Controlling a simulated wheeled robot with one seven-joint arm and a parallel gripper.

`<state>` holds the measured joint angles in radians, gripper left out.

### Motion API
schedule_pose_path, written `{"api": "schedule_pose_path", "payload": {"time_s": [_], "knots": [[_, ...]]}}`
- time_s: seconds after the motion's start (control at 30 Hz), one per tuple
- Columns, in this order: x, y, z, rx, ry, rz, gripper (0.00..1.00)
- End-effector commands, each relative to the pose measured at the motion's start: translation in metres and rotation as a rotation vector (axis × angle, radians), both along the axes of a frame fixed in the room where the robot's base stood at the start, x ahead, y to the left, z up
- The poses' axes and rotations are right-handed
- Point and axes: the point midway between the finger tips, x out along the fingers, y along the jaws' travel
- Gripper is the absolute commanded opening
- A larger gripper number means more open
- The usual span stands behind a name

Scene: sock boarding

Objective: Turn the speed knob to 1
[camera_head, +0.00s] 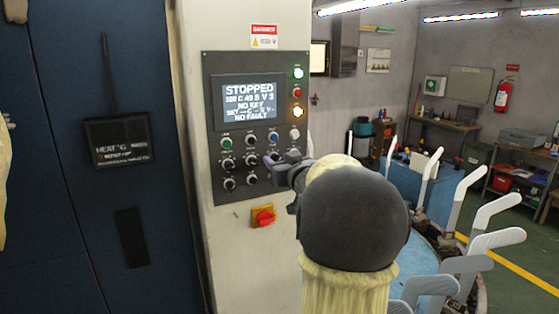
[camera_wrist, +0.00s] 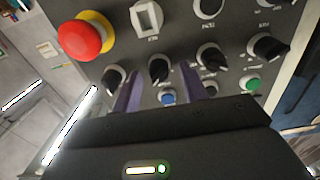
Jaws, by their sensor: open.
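The control panel (camera_head: 240,196) has dark knobs in its lower rows; their labels are too small to read, so I cannot tell which is the speed knob. Its display (camera_head: 249,101) reads STOPPED, with "V 3" on the second line. My gripper (camera_head: 270,161) is at the right part of the upper knob row. In the wrist view its two purple fingers (camera_wrist: 159,80) are open, one on either side of a black knob (camera_wrist: 158,68). I cannot tell whether they touch it. The arm hides the panel's lower right in the head view.
A red knob on a yellow plate (camera_head: 263,216) sits below the panel and shows large in the wrist view (camera_wrist: 82,38). Neighbouring knobs (camera_wrist: 211,60) and (camera_wrist: 113,77) are close to the fingers. White sock forms (camera_head: 495,240) stand on the right.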

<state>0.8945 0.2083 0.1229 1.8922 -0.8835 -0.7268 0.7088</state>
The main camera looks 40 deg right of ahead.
Motion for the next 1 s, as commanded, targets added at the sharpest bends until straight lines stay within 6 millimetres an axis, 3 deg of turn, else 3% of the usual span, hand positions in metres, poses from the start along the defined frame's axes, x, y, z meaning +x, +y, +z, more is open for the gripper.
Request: {"api": "schedule_pose_path", "payload": {"time_s": [0.13, 0.17, 0.37, 0.73, 1.0], "knots": [[-0.0004, -0.0001, -0.0002, 0.000, 0.000, -0.001, 0.43], [-0.0004, -0.0001, -0.0002, 0.000, 0.000, -0.001, 0.39], [-0.0008, -0.0004, -0.0002, 0.000, 0.000, -0.001, 0.00], [-0.0012, -0.0006, -0.0010, -0.027, 0.007, -0.002, 0.00], [-0.0010, -0.0002, -0.0030, -0.146, 0.036, -0.002, 0.00]]}}
